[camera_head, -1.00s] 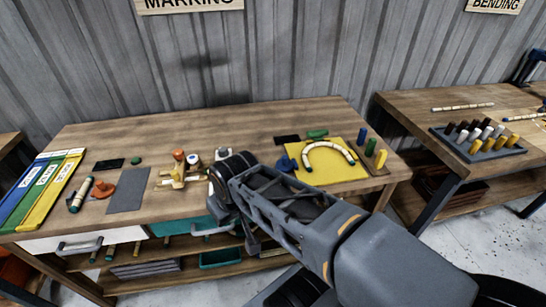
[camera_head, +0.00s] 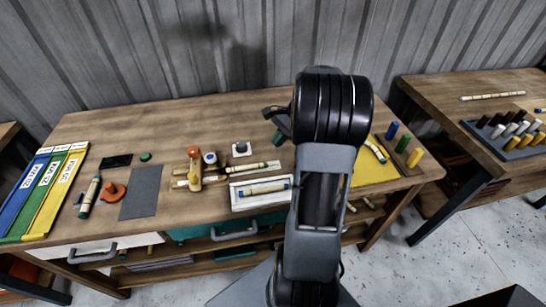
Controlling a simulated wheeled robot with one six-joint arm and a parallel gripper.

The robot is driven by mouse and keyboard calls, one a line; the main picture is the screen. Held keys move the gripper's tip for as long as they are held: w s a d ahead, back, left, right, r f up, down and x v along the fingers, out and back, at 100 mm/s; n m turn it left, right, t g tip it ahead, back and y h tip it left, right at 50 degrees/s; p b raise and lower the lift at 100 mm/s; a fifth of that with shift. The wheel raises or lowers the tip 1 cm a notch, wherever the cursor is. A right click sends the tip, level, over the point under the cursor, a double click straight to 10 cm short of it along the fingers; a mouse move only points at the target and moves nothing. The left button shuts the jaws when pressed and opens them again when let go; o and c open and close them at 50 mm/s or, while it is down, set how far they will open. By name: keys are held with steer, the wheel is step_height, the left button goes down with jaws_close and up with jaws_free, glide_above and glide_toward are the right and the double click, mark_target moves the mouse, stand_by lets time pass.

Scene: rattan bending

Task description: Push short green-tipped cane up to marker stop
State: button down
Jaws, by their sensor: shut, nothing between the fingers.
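A pale cane (camera_head: 262,167) lies in line with a wooden marking fixture (camera_head: 194,180) that has an orange knob (camera_head: 194,152). The cane's right end looks dark green; its left part meets the fixture, and I cannot tell whether it touches the stop. My gripper (camera_head: 276,114) is shut and empty, raised above the back of the table, beyond the cane and apart from it. My black wrist hides part of the table to the right.
A white tray (camera_head: 235,204) holding a blue-tipped cane (camera_head: 264,189) stands at the front edge. An orange disc (camera_head: 112,192) and a grey mat (camera_head: 158,184) lie to the left. A yellow mat (camera_head: 375,174) and coloured posts (camera_head: 403,144) are at the right.

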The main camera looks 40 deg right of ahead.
steer(key=s+d+f+m+t+y, duration=0.2)
steer(key=d+f+m, duration=0.25)
steer(key=d, duration=0.45)
steer(key=m+p, duration=0.1)
steer(key=p, duration=0.1)
glide_toward(273, 164)
steer(key=x, duration=0.5)
steer(key=shift+s+d+f, duration=0.15)
steer(key=shift+s+f, duration=0.1)
steer(key=shift+w+a+r, duration=0.1)
steer(key=shift+w+a, duration=0.15)
steer(key=shift+a, duration=0.2)
steer(key=shift+w+a+r, duration=0.1)
steer(key=shift+w+a, duration=0.1)
steer(key=shift+a, duration=0.3)
steer(key=shift+w+a+f, duration=0.1)
steer(key=shift+w+a, duration=0.25)
steer(key=shift+a, duration=0.4)
